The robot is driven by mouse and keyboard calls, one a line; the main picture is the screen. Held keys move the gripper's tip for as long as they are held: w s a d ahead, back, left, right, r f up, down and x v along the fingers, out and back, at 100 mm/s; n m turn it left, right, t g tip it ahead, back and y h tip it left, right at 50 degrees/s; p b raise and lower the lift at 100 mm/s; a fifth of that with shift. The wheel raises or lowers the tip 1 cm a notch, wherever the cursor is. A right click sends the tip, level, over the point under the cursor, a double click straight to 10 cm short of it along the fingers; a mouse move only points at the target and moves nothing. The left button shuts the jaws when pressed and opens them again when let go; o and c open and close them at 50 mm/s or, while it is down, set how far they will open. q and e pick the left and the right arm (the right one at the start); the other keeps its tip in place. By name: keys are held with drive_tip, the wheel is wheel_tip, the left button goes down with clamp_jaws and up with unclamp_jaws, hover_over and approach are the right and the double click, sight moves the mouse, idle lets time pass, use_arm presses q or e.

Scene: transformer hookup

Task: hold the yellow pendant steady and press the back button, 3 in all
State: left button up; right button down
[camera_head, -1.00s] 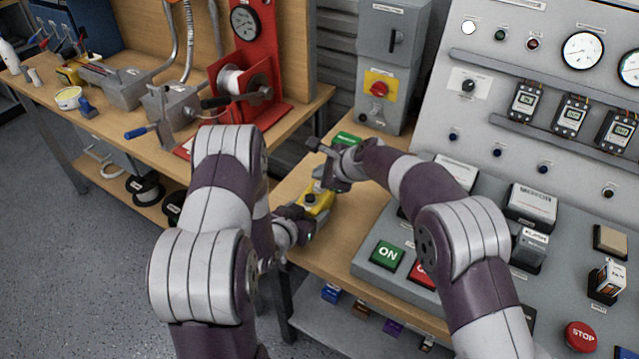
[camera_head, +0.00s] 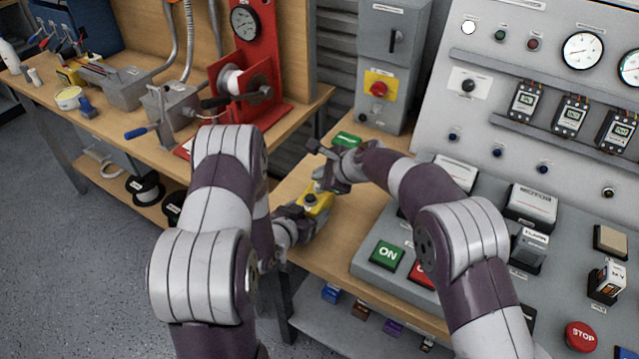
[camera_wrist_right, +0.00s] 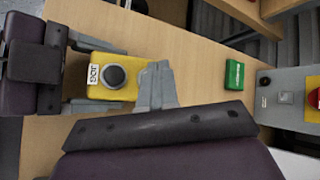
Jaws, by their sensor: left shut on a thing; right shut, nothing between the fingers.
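The yellow pendant (camera_head: 320,205) is above the left end of the wooden bench top. My left gripper (camera_head: 302,213) is shut on it from the left. The right wrist view shows the pendant (camera_wrist_right: 100,64) with a round black button (camera_wrist_right: 115,76) beside a white JOG label. My left gripper (camera_wrist_right: 85,75) comes in from the left there. My right gripper (camera_head: 322,184) is shut and empty, just above the far end of the pendant. In the right wrist view its grey fingers (camera_wrist_right: 156,86) overlap the pendant's right end, so I cannot tell whether they touch or cover another button.
A green block (camera_head: 345,140) lies on the bench beyond my right gripper, below a grey switch box (camera_head: 392,60). The sloped control panel (camera_head: 372,268) with ON and STOP buttons stands to the right. A red gauge stand (camera_head: 258,110) is on the left bench. Bare bench top surrounds the pendant.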

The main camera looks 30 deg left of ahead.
drive_tip(key=shift+f, duration=0.65)
idle(0.8)
drive_tip(key=shift+r, duration=3.35)
